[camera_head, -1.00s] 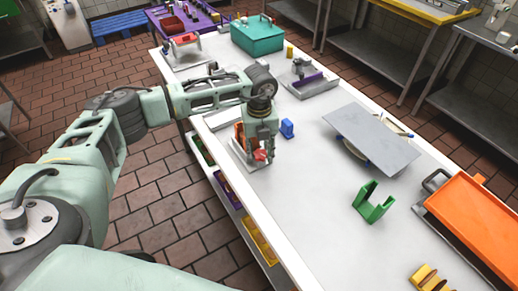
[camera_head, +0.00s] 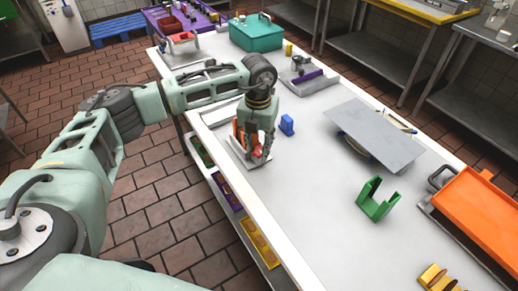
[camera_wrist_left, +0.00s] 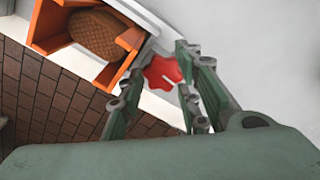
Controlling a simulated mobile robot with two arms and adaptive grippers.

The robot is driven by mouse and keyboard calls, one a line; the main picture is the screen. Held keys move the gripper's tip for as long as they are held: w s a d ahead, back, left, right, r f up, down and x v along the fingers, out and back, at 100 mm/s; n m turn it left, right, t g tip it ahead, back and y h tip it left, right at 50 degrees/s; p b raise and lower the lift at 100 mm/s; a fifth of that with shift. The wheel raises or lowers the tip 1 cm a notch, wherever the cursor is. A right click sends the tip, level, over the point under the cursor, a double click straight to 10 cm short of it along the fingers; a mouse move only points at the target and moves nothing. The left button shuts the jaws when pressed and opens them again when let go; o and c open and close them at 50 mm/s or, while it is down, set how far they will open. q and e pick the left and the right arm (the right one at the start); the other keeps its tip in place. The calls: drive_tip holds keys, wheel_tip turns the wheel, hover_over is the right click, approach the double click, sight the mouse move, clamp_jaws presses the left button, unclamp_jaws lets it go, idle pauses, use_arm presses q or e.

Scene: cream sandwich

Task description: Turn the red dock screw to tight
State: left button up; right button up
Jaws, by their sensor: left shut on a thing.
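The red dock screw (camera_wrist_left: 163,71) is a lobed knob with a pale line on it. In the left wrist view it sits between the fingertips of my left gripper (camera_wrist_left: 158,85), beside an orange dock (camera_wrist_left: 48,25) that holds a brown patterned biscuit (camera_wrist_left: 98,34). In the head view, my left gripper (camera_head: 259,159) points down at the near left edge of the table and is shut on the screw, which the fingers mostly cover. The orange dock (camera_head: 236,132) is partly hidden behind the gripper. My right gripper is in neither view.
A green bracket (camera_head: 375,200), a grey slanted plate (camera_head: 375,135) and an orange tray (camera_head: 485,215) lie further right. The white table (camera_head: 310,190) is clear between them.

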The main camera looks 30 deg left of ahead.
sight(258, 149)
use_arm(q)
drive_tip(key=shift+a+m+b, duration=0.3)
drive_tip(key=shift+m+b, duration=0.3)
drive_tip(key=shift+m, duration=0.4)
drive_tip(key=o, duration=1)
drive_tip(key=shift+o, duration=0.2)
wheel_tip(258, 149, up, 8)
drive_tip(key=shift+d+r, duration=0.1)
drive_tip(key=shift+d, duration=0.1)
